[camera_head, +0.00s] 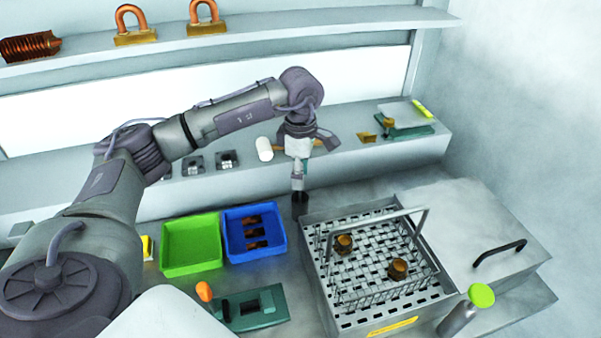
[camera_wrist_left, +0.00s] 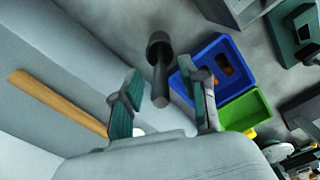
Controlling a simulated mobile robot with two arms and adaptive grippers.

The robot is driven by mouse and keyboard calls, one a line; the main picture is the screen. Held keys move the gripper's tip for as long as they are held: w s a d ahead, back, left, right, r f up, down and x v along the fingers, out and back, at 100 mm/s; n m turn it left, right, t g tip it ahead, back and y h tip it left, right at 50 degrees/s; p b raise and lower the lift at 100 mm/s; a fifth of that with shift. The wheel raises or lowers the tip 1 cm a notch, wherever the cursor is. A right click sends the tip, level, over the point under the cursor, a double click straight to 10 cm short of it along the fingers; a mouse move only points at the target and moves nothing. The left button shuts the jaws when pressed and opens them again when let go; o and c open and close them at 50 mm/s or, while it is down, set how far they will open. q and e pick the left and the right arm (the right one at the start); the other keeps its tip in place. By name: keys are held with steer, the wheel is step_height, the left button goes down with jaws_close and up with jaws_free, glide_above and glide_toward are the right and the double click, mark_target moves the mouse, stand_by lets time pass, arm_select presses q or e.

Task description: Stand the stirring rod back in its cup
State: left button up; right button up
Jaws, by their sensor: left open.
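The stirring rod (camera_wrist_left: 160,88) is a grey rod seen almost end-on in the left wrist view. Its far end is in the dark cup (camera_wrist_left: 158,43), and it looks upright. The cup (camera_head: 300,204) also shows in the head view, on the bench left of the basket's back corner. My left gripper (camera_head: 298,176) points down just above the cup. In the left wrist view its fingers (camera_wrist_left: 165,103) are open, one on each side of the rod's near end, with gaps visible. The head view mostly hides the rod behind the gripper. My right gripper is not in view.
A blue bin (camera_head: 279,250) with copper parts and a green bin (camera_head: 165,268) stand left of the cup. A mesh basket (camera_head: 309,262) with a raised handle is close on the right. A white-headed mallet (camera_head: 264,149) lies on the ledge behind.

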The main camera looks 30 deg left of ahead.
arm_select(q)
step_height(320, 180, up, 12)
steer(key=shift+f, duration=0.1)
steer(key=shift+f, duration=0.1)
stand_by(1.1)
